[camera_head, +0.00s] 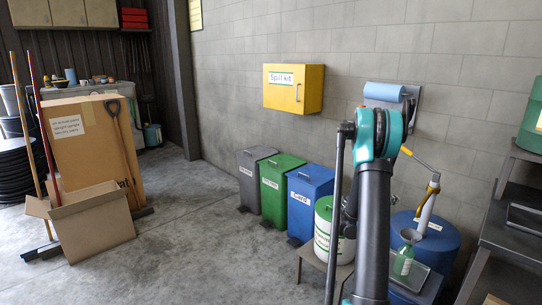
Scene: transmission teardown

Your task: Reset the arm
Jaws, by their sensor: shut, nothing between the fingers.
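My arm rises from the bottom of the head view, right of centre, as a dark grey link with a teal joint (376,134) at its top. The joint stands in front of the wall and partly covers the paper roll holder. A thin dark rod runs down along the left side of the link. My gripper is not in view, so its fingers do not show.
Grey (252,180), green (282,188) and blue (309,199) bins stand along the wall below a yellow spill kit box (293,88). A blue drum (431,246) and shelving (512,225) are at right. Cardboard boxes (95,222) stand left. The middle floor is clear.

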